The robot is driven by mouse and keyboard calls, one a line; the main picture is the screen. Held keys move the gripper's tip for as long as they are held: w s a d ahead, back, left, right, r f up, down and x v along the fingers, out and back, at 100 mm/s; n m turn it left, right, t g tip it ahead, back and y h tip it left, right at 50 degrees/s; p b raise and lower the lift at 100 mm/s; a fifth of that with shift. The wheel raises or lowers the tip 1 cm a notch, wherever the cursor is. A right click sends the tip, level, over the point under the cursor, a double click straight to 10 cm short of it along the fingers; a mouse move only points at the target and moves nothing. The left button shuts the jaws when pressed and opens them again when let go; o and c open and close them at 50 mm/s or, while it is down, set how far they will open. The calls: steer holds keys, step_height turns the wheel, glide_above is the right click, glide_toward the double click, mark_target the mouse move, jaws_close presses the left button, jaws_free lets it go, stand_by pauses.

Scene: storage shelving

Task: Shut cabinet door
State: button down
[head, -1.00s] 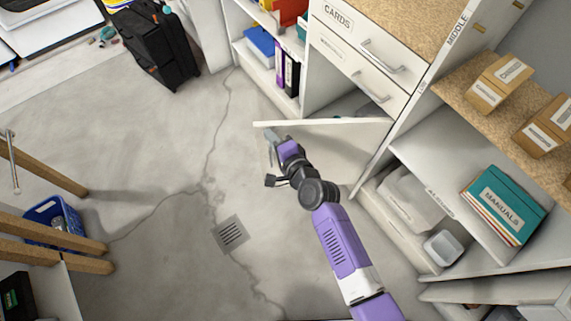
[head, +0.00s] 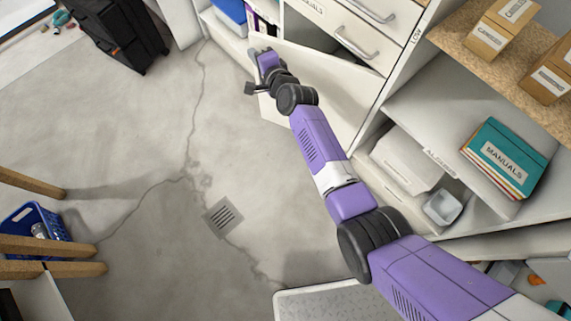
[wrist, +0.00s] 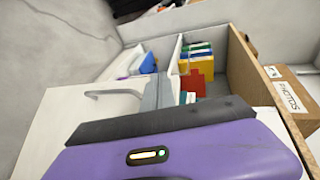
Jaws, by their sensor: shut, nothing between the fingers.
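The cabinet door (head: 325,95) is a white panel below the drawers in the head view. It stands partly open, with its right end near the cabinet upright and its left free end out under my gripper. My gripper (head: 254,54) is shut and empty at that free end, on the floor-facing side. Whether it touches the door is hard to tell. In the wrist view, my grey fingers (wrist: 158,92) point away past a white panel (wrist: 65,115) with a bar handle (wrist: 108,93). My purple wrist hides the lower part of that view.
White drawers (head: 350,42) with handles are above the door. Open shelves at right hold a teal manuals stack (head: 503,158) and cardboard boxes (head: 500,30). A black suitcase (head: 112,35) stands at upper left, and a blue basket (head: 33,232) at lower left. Floor between is clear.

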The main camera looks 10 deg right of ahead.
mark_target(272, 38)
steer(key=w+d+b, duration=0.1)
steer(key=w+b, duration=0.1)
steer(key=w+d+b, duration=0.2)
steer(key=w, duration=0.1)
steer(key=w+d+b, duration=0.2)
steer(key=w, duration=0.1)
steer(key=shift+w+f+b, duration=0.2)
steer(key=shift+f+b, duration=0.15)
steer(key=w+d+m+h+b, duration=0.1)
steer(key=w+d+h+b, duration=0.1)
steer(key=w+d+b, duration=0.3)
steer(key=shift+w+d+r+m+t, duration=0.35)
steer(key=shift+w+d, duration=0.5)
steer(key=shift+w, duration=0.15)
